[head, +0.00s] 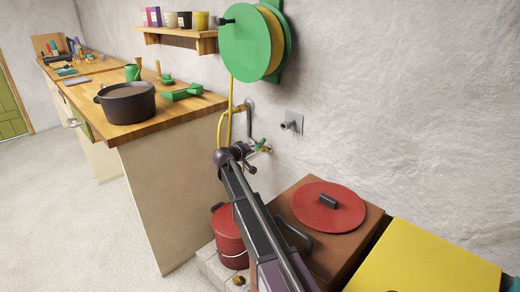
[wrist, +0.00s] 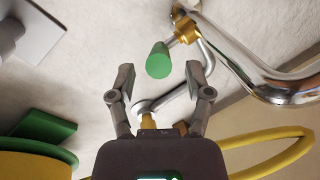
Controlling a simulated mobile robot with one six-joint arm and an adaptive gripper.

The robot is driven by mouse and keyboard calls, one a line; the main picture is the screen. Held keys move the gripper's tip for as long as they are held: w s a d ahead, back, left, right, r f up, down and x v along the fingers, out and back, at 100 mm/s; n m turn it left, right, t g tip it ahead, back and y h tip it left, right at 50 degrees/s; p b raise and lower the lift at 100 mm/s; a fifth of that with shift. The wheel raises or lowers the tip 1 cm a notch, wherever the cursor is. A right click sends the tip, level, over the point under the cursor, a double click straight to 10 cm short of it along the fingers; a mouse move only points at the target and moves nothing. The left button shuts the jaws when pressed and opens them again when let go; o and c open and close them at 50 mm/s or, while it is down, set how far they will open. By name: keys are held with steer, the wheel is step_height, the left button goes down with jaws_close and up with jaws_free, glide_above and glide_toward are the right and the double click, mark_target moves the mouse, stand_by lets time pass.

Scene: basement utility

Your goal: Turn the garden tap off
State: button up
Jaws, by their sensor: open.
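The garden tap is on the wall below the hose reel, with a green handle (head: 260,144) that is small and partly hidden by my gripper (head: 244,152) in the head view. In the wrist view, the green handle (wrist: 158,61) shows as a short cylinder near a brass fitting (wrist: 187,30). My gripper (wrist: 160,72) is open, with one finger on each side of the handle's lower end in the picture. I cannot tell whether either finger touches it. A chrome pipe (wrist: 270,82) curves past on the right.
A green hose reel (head: 247,43) with a yellow hose hangs above. A wooden counter (head: 155,126) with a dark pot (head: 128,104) stands left. Below are a red bucket (head: 228,236), a brown box (head: 338,238) with a red lid, and a yellow surface (head: 420,262).

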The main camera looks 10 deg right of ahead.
steer(key=shift+x, duration=1.6)
jaws_close()
